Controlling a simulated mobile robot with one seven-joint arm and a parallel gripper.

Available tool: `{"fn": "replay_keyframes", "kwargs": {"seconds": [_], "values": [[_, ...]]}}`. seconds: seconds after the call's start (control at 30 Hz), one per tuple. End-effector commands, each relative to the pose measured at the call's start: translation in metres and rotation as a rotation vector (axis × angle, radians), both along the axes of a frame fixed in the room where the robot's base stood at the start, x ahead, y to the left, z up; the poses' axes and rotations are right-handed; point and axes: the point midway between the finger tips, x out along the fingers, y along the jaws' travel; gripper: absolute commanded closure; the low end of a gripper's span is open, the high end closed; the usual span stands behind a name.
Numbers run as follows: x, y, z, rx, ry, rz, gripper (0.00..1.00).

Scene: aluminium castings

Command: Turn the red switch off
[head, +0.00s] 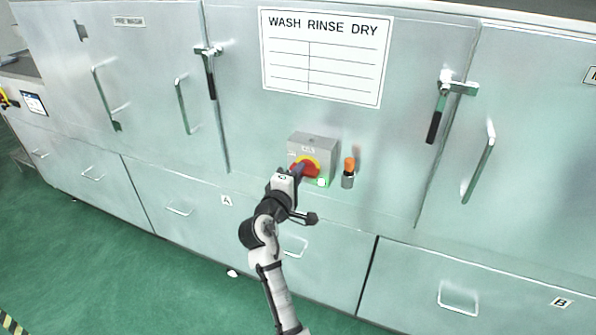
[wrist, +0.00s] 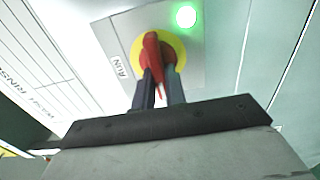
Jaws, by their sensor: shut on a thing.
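The red switch (wrist: 152,52) is a rotary handle on a yellow round plate, fixed to a grey box (head: 314,146) on the machine front. In the head view the red switch (head: 303,169) is partly hidden by my gripper (head: 298,172). In the wrist view my gripper (wrist: 160,82) has its two dark fingers around the lower part of the red handle, shut on it. A green light (wrist: 186,16) glows beside the yellow plate. The word RUN shows on the box on the other side of the handle. The far end of the handle's travel is not labelled in sight.
An orange-topped grey cylinder (head: 348,172) stands out just right of the box. A WASH RINSE DRY board (head: 325,55) is above. Door latches (head: 437,112) and handles (head: 478,165) stick out on both sides. The green floor (head: 120,255) at the front left is mostly clear.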

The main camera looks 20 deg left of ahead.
Motion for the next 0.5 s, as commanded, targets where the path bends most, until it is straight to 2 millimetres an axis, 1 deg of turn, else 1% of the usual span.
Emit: {"fn": "replay_keyframes", "kwargs": {"seconds": [0.47, 0.5], "values": [[-0.0006, 0.0012, -0.0007, -0.017, 0.001, 0.003, 1.00], [-0.0006, 0.0012, -0.0007, -0.017, 0.001, 0.003, 0.86]]}}
